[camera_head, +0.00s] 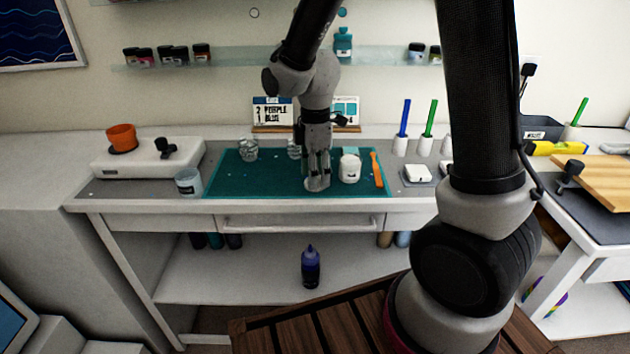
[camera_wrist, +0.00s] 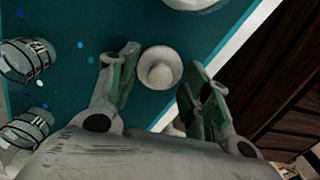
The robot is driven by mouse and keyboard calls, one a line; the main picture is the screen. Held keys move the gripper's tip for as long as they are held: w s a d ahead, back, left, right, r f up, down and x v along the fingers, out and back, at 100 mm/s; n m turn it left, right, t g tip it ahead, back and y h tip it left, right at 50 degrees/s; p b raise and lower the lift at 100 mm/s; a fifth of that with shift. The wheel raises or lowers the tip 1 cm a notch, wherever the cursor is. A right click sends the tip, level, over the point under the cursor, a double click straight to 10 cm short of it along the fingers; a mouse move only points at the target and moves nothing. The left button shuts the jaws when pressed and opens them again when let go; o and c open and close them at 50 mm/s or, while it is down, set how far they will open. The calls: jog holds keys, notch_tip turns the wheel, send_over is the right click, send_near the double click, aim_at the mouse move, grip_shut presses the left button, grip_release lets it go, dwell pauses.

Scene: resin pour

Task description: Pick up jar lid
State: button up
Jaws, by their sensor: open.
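The jar lid (camera_wrist: 160,68), a small pale round piece with a raised knob, lies on the teal mat (camera_wrist: 75,75). In the head view the lid (camera_head: 317,184) is a pale shape at the front of the mat, just under my gripper (camera_head: 317,170). In the wrist view my gripper (camera_wrist: 160,60) is open, with one finger on each side of the lid. Gaps show between the lid and both fingers. A white jar (camera_head: 349,168) stands to the right of the gripper.
Two clear cups (camera_wrist: 28,60) (camera_wrist: 27,128) stand left in the wrist view. An orange stick (camera_head: 377,169) lies right of the jar. Another cup (camera_head: 188,182) stands at the mat's left edge. Small cards (camera_head: 272,112) stand behind. The mat's front left is clear.

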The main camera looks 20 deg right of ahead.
jog(key=c, duration=0.8)
jog(key=shift+c, duration=0.2)
